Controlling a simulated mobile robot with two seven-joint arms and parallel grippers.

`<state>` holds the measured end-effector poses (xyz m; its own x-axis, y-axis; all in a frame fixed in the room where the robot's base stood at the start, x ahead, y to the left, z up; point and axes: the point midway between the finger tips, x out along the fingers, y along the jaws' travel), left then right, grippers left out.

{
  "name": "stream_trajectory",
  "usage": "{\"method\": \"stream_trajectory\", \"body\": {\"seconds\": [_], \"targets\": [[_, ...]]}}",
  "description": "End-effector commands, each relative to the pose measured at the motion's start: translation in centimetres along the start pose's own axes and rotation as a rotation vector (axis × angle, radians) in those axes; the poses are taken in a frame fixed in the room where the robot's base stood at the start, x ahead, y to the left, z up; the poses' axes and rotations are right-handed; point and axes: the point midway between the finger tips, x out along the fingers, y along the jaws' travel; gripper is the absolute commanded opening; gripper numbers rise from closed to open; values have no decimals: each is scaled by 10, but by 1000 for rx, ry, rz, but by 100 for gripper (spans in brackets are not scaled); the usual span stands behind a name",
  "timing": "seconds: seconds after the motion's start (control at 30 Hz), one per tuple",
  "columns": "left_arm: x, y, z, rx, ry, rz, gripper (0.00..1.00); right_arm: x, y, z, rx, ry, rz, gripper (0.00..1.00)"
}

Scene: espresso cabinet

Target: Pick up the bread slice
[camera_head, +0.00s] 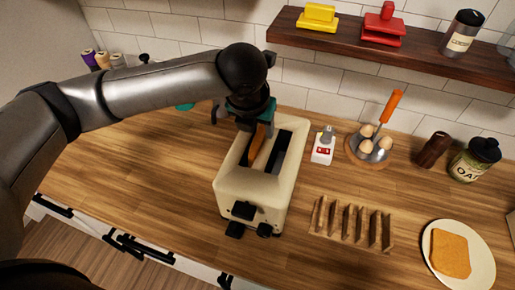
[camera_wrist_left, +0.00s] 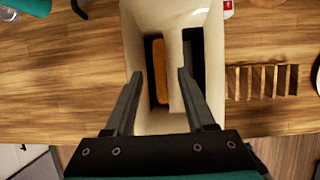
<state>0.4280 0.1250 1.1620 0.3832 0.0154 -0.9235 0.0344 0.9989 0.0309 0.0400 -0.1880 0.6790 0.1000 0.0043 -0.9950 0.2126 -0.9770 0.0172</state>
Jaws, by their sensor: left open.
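A cream toaster (camera_head: 246,190) stands on the wooden counter. A bread slice (camera_head: 258,146) sits upright in its left slot, and the right slot looks empty. The left wrist view looks down on the toaster (camera_wrist_left: 142,20) and shows the slice's brown top edge (camera_wrist_left: 160,72) in the left slot. My left gripper (camera_wrist_left: 156,75) is open above the toaster, with one finger on each side of the slice and clear space to it. In the head view, my left gripper (camera_head: 250,120) partly hides the slice's far end. Another bread slice (camera_head: 450,253) lies flat on a plate. My right gripper is not in view.
A wooden toast rack (camera_head: 350,224) stands right of the toaster, and the white plate (camera_head: 482,262) is at the front right. A red-and-white item (camera_head: 323,147), an egg holder (camera_head: 367,146) and jars (camera_head: 475,158) stand behind. A shelf (camera_head: 400,48) hangs above.

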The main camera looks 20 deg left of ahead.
Motion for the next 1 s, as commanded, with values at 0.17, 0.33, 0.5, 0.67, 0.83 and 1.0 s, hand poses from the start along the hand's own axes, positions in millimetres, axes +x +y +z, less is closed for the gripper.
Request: {"method": "stream_trajectory", "body": {"seconds": [0.17,0.33,0.5,0.67,0.83,1.0], "targets": [[21,-1,0,1,1,-1,55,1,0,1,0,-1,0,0],[24,0,0,2,0,-1,55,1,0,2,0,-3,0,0],[23,0,0,1,0,-1,46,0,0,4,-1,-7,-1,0],[23,0,0,1,-1,-1,28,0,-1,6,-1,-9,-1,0],[23,0,0,1,-1,-1,9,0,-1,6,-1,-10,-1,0],[23,0,0,1,-1,-1,0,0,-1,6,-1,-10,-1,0]]}}
